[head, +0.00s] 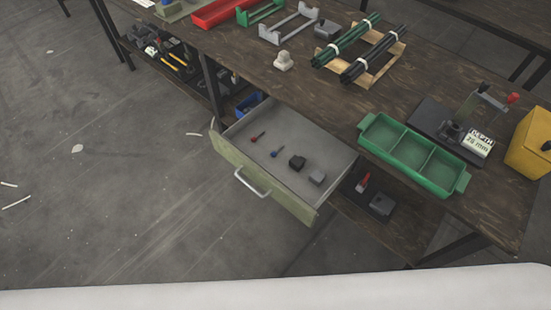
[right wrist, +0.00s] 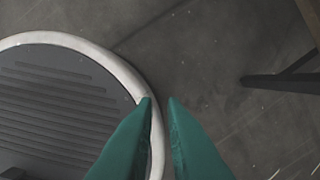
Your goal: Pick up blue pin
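The blue pin (head: 277,153) lies in an open grey drawer (head: 313,158) under the workbench in the head view. It is small, with a blue head and a thin dark shank. A red pin (head: 257,137) lies just to its upper left in the same drawer. My right gripper (right wrist: 160,100) shows in the right wrist view as two green fingers with a gap between them, empty, over the floor and my round base. It is away from the drawer. My left gripper is not in the head view.
The drawer also holds a black block (head: 297,162) and a grey block (head: 317,177). A green three-part tray (head: 412,155) stands on the workbench (head: 330,95) right of the drawer. A press (head: 458,130) and yellow box (head: 530,143) stand farther right. Open floor lies left.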

